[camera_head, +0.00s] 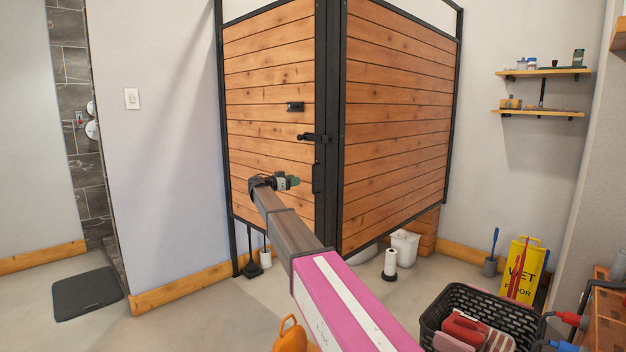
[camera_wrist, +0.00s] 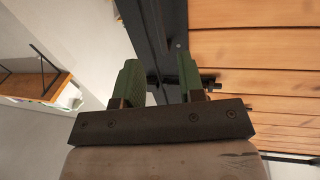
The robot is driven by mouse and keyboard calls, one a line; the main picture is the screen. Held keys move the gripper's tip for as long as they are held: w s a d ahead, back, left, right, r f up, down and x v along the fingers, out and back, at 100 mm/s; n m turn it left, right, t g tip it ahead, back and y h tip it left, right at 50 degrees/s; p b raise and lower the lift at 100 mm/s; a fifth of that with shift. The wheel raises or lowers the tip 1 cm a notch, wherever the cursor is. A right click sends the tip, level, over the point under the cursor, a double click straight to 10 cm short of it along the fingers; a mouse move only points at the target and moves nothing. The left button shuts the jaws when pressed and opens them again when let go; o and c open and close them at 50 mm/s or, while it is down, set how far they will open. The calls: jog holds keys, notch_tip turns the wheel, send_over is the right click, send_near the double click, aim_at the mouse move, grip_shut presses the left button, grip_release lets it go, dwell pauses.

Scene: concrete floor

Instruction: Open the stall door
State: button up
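The stall door (camera_head: 268,75) is the left wooden-slat panel in a black frame, and it looks closed. A black latch (camera_head: 313,137) sits at its right edge beside the corner post. A black vertical handle (camera_head: 316,178) is below the latch. My gripper (camera_head: 295,182), with green fingers, is just left of the handle in the head view. In the wrist view my gripper (camera_wrist: 160,78) is open, its fingers apart in front of the black frame (camera_wrist: 160,30). Dark hardware shows between and beside the fingers; I cannot tell whether they touch it.
The right stall wall (camera_head: 395,120) is fixed beside the corner post. A black basket (camera_head: 437,318), a yellow wet-floor sign (camera_head: 522,268) and a paper roll (camera_head: 390,264) stand at the right. A dark mat (camera_head: 86,293) lies at the left. The floor before the door looks mostly clear.

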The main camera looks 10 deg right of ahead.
aim_at(313, 177)
jog(key=x, duration=1)
jog(key=shift+w+d+f, duration=0.1)
jog(key=shift+d, duration=0.2)
grip_shut()
